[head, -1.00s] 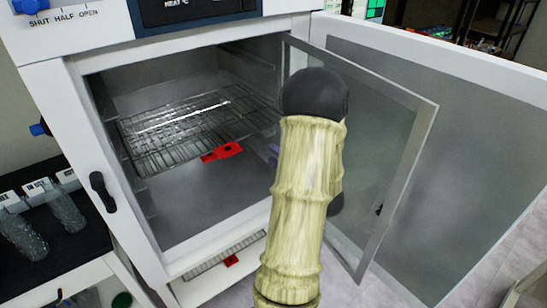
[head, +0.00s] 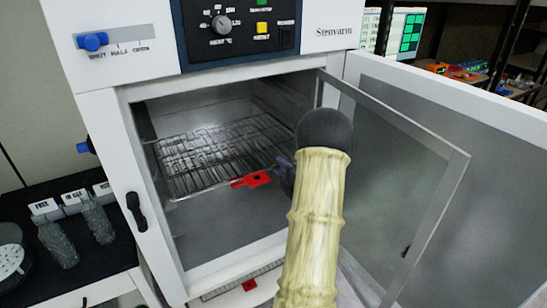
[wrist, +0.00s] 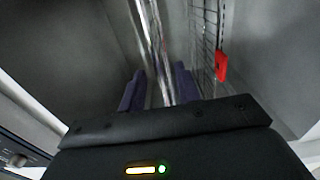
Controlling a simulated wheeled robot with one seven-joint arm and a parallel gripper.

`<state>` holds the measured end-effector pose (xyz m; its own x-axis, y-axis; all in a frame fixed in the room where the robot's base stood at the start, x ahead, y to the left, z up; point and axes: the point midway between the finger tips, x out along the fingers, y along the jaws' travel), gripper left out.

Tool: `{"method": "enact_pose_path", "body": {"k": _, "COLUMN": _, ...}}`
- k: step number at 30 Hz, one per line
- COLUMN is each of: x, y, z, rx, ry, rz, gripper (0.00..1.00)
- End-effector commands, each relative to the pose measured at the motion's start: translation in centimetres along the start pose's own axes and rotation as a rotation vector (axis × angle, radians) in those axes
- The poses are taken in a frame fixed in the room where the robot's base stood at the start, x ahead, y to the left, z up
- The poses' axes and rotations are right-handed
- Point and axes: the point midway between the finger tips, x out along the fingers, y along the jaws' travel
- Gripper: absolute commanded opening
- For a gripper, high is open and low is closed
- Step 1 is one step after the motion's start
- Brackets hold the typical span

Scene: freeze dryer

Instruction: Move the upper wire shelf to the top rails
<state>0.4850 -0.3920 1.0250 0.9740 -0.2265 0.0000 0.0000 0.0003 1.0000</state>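The wire shelf (head: 205,150) lies level inside the open chamber in the head view, with a red tag (head: 252,180) on its front edge. In the wrist view the shelf's wires (wrist: 203,40) run beside the right finger, and the red tag (wrist: 221,65) is right of it. My gripper (wrist: 160,88) has its two purple fingers apart, with a gap between them. Shiny bars show beyond the gap; I cannot tell whether they touch the fingers. In the head view only a bit of purple finger (head: 286,174) shows, right of the tag; my arm hides the rest.
A glass inner door (head: 400,200) and a white outer door (head: 480,110) stand open on the right. A slotted strip (head: 222,290) with another red tag (head: 249,285) is below the opening. The chamber space above and below the shelf looks clear.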

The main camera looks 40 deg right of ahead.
Motion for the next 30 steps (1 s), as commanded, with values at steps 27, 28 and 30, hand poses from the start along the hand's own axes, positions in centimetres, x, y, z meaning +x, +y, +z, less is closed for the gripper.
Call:
{"method": "enact_pose_path", "body": {"k": 27, "x": 5.9, "y": 0.0, "z": 0.1, "rx": 0.0, "ry": -0.001, "rz": -0.001, "gripper": 0.0}}
{"method": "enact_pose_path", "body": {"k": 28, "x": 5.9, "y": 0.0, "z": 0.1, "rx": 0.0, "ry": -0.001, "rz": -0.001, "gripper": 0.0}}
{"method": "enact_pose_path", "body": {"k": 30, "x": 5.8, "y": 0.0, "z": 0.0, "rx": 0.0, "ry": -0.001, "rz": -0.001, "gripper": 0.0}}
